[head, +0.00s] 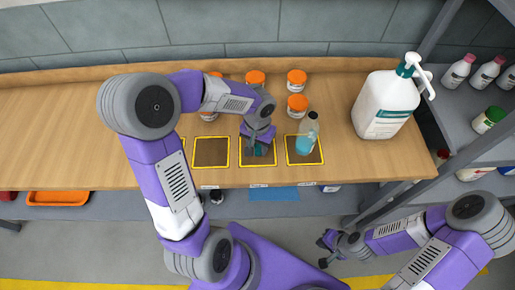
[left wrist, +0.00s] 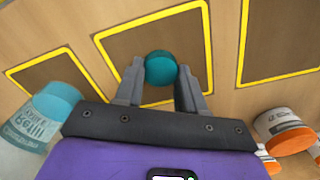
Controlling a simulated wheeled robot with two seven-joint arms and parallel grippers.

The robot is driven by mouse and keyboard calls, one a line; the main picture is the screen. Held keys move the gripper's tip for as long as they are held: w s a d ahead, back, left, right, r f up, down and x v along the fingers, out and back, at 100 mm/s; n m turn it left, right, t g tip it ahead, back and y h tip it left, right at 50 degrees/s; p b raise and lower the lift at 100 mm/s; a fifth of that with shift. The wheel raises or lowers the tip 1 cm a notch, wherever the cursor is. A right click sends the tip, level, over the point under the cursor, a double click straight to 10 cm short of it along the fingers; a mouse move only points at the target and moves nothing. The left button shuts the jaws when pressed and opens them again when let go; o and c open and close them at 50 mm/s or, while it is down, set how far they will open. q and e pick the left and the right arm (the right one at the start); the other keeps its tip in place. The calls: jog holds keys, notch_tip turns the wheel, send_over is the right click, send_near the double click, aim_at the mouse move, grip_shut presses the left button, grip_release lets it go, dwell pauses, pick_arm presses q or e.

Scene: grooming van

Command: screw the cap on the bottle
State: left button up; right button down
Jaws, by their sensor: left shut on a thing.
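The bottle (head: 307,133) is clear with teal liquid in its lower part. It stands on the right-hand yellow-framed dark square. It also shows at the left edge of the left wrist view (left wrist: 40,115), with a "Refill" label. My left gripper (head: 260,146) is over the neighbouring square, left of the bottle and apart from it. Its fingers are shut on a round teal cap (left wrist: 160,68). I cannot tell whether the cap touches the counter. My right gripper (head: 326,243) is low at the right, in front of the counter and away from the bottle; its jaw opening is unclear.
Several white jars with orange lids (head: 297,78) stand behind the squares. A large white pump bottle (head: 386,104) stands right of the bottle. A grey shelf (head: 455,110) with small bottles is at the right. The counter's left part (head: 60,130) is clear.

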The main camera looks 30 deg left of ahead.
aim_at(258, 148)
pick_arm(q)
jog(key=shift+r, duration=0.1)
notch_tip(258, 148, up, 10)
jog(key=p, duration=0.2)
jog(key=shift+p, duration=0.35)
